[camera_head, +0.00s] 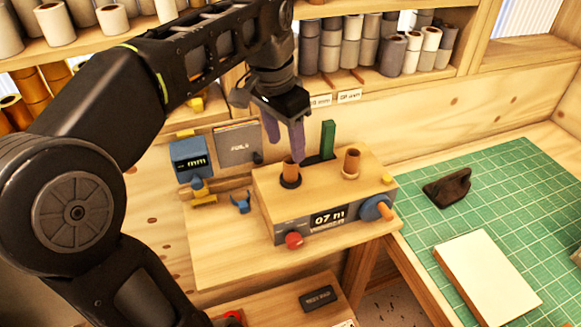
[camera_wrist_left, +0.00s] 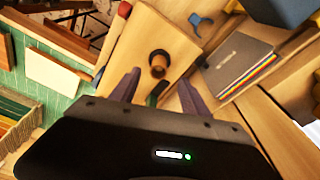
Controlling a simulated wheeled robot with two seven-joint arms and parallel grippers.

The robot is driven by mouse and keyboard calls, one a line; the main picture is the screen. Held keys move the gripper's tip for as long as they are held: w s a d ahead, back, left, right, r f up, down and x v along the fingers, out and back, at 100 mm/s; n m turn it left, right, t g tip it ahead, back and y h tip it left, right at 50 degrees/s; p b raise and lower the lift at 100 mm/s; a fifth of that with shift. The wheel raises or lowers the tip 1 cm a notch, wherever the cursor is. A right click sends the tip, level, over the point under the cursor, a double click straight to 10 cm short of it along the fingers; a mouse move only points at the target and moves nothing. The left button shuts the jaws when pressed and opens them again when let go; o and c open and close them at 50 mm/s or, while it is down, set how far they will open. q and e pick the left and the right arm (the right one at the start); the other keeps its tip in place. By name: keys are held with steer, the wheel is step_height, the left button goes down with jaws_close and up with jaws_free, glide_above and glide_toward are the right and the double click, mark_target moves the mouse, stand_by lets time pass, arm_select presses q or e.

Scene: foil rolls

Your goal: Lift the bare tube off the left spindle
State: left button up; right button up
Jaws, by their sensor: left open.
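The bare tube (camera_head: 290,170) is a short brown cylinder standing upright on the left spindle, with a dark ring at its base. It sits on the wooden winder box (camera_head: 322,179). My left gripper (camera_head: 285,150) is above this tube, with its purple fingers pointing down, open and empty. In the left wrist view the tube (camera_wrist_left: 158,64) shows ahead, between the lines of the two open fingers (camera_wrist_left: 158,88). A second brown tube (camera_head: 351,162) stands upright on the right spindle. My right gripper is not in view.
A green upright post (camera_head: 327,140) stands behind the spindles. A red knob (camera_head: 294,240) and a blue crank (camera_head: 376,208) are on the box front. A blue meter (camera_head: 190,158) and grey folder (camera_head: 239,144) stand at the left. The green mat (camera_head: 500,200) lies at the right.

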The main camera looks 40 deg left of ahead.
mark_target(290, 162)
arm_select(q)
step_height(290, 162, down, 2)
steer(key=shift+w+b, duration=0.15)
steer(key=shift+b, duration=0.2)
steer(key=shift+f+p, duration=0.3)
steer(key=f, duration=0.2)
steer(key=f+p, duration=0.1)
steer(key=shift+w+d+f, duration=0.2)
steer(key=shift+w+f, duration=0.05)
steer(key=shift+w, duration=0.05)
steer(key=shift+w+f, duration=0.1)
steer(key=shift+f, duration=0.4)
steer(key=shift+c, duration=0.3)
jaws_close()
